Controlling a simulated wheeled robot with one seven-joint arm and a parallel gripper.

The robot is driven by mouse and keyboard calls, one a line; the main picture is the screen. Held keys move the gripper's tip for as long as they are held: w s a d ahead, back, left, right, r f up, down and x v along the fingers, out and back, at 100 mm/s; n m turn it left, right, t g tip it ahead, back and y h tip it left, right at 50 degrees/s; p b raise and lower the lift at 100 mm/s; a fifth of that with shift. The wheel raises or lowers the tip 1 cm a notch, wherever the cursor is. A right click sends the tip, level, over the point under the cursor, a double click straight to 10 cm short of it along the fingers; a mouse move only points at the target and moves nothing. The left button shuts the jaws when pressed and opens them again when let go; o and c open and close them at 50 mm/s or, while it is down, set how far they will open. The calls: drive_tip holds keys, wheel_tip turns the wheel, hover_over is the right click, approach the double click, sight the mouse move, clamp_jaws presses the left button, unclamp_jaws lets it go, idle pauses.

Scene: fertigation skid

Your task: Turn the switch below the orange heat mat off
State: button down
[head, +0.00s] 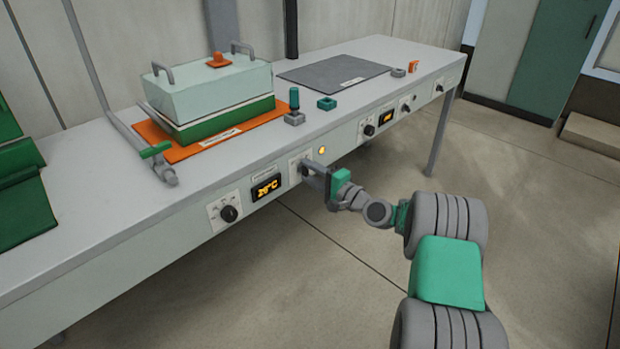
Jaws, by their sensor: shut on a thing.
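The orange heat mat (188,150) lies on the bench top, under a pale lidded box with a green base (215,122). On the bench front below it are a black knob (229,213), a lit display reading about 26°C (267,187), a pale switch plate (295,163) and a lit amber lamp (322,150). My gripper (309,172) is at the switch plate, to the right of the display, with its jaws shut on the switch there. The jaws hide most of that switch, so its position cannot be told.
A grey mat (335,72) lies farther right on the bench, with another knob (369,130), display (386,117) and switch (405,107) below it. A grey pipe with a green lever (155,150) stands at the left. The floor (480,190) in front is clear.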

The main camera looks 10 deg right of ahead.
drive_tip(key=n+b, duration=0.1)
drive_tip(key=n, duration=0.1)
drive_tip(key=n+b, duration=0.1)
drive_tip(key=b, duration=0.1)
drive_tip(key=n+b, duration=0.1)
drive_tip(key=n, duration=0.1)
drive_tip(key=shift+f+n, duration=0.25)
drive_tip(key=shift+n, duration=0.05)
drive_tip(key=n+b, duration=0.3)
drive_tip(key=shift+r, duration=0.1)
drive_tip(key=shift+r+n+b, duration=0.1)
drive_tip(key=shift+n+b, duration=0.2)
drive_tip(key=shift+n, duration=0.1)
drive_tip(key=c, duration=0.9)
unclamp_jaws()
drive_tip(key=p+v, duration=0.2)
drive_tip(key=v, duration=0.6)
